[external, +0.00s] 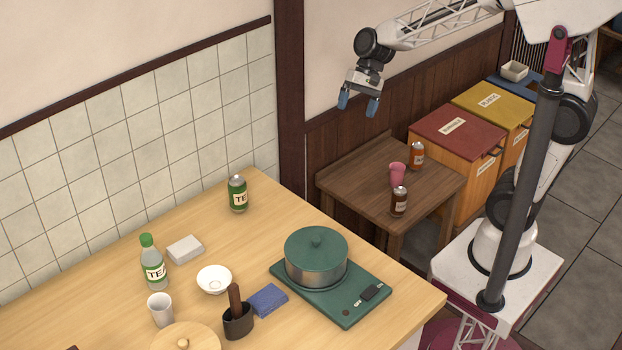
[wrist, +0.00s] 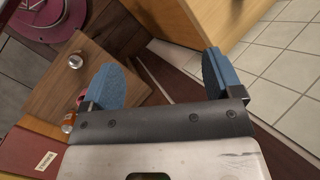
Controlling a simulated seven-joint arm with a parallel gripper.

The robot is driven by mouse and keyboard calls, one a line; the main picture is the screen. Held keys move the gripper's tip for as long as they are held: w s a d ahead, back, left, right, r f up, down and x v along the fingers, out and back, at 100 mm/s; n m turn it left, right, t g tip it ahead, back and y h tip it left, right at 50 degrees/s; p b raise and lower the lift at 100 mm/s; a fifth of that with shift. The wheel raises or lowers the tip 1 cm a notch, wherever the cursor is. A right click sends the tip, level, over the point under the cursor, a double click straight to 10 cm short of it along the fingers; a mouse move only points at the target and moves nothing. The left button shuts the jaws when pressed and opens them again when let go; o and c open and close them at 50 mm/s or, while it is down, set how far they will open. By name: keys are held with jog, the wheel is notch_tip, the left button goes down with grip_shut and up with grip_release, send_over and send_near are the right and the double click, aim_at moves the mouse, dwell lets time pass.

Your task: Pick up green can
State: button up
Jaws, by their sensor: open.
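The green can (external: 238,194) stands upright on the light wooden table, near its back corner by the tiled wall. It has a pale label with dark letters. My gripper (external: 358,104) is open and empty, high above and to the right of the can, over the area by the small dark table. In the wrist view my gripper (wrist: 160,85) shows two blue fingers spread apart with nothing between them. I cannot make out the green can in the wrist view.
A green pot (external: 316,258) sits on a green cooker (external: 345,300) in front of the can. A tea bottle (external: 152,263), white box (external: 185,249) and white bowl (external: 214,280) stand to its left. The small dark table (external: 365,170) holds two brown-orange containers and a pink cup (external: 397,174).

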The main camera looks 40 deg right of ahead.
jog(key=w+a+f+m+g+y, duration=0.1)
jog(key=w+a+f, duration=0.15)
jog(key=a, duration=0.25)
jog(key=w+a+f+m+y, duration=0.2)
jog(key=w+a, duration=0.2)
jog(key=a, duration=0.1)
jog(key=w+a+f+m+g+y, duration=0.1)
jog(key=w+a+f, duration=0.2)
jog(key=a, duration=0.2)
jog(key=m+y, duration=0.3)
jog(key=m, duration=0.2)
send_near(237, 191)
jog(key=f, duration=0.1)
jog(key=w+f, duration=0.1)
jog(key=f, duration=0.1)
jog(key=shift+w+a+g, duration=0.3)
jog(key=shift+w, duration=0.1)
jog(key=shift+x, duration=1.25)
jog(key=shift+a, duration=0.15)
jog(key=shift+x, duration=2.5)
jog(key=shift+c, duration=0.4)
